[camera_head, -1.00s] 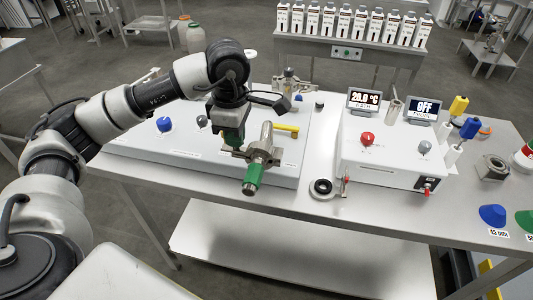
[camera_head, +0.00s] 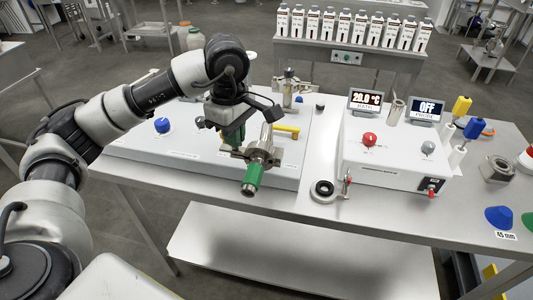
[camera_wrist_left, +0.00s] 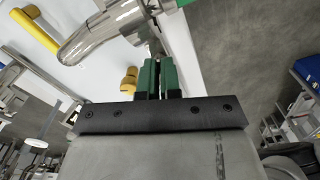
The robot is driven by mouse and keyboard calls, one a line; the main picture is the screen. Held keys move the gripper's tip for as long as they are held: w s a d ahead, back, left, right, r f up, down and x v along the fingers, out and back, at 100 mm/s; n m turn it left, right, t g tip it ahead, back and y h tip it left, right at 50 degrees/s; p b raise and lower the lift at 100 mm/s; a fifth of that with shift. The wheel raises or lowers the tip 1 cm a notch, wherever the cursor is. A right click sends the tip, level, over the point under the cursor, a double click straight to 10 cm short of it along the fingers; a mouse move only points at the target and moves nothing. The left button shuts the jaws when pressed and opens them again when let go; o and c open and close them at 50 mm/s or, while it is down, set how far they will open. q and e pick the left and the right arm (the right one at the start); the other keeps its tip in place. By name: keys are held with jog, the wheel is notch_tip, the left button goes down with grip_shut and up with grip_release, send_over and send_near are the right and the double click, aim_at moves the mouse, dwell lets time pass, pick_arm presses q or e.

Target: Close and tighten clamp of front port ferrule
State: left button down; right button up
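The front port is a metal pipe (camera_head: 266,137) with a green-ended fitting (camera_head: 253,178) on its near end. A metal clamp (camera_head: 258,156) sits around the joint between them. My left gripper (camera_head: 236,142) is at the left side of the clamp, partly hidden by its own wrist. In the left wrist view its green fingers (camera_wrist_left: 158,78) are close together, with a thin metal part of the clamp (camera_wrist_left: 154,42) running between them. The pipe (camera_wrist_left: 100,32) lies just beyond the fingertips. Whether the clamp is fully closed is hard to tell. My right gripper is not in view.
A yellow handle (camera_head: 286,128) is right of the pipe. A white control box (camera_head: 390,160) with a red knob (camera_head: 369,139) stands to the right.

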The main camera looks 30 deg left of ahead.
pick_arm(q)
jog(key=shift+m, duration=0.3)
jog(key=shift+f+m+b, duration=0.1)
jog(key=shift+m+b, duration=0.45)
jog(key=shift+m, duration=0.25)
jog(key=shift+m+b, duration=0.5)
jog(key=shift+m, duration=0.4)
jog(key=c, duration=1.3)
grip_release()
jog(key=shift+o, duration=0.2)
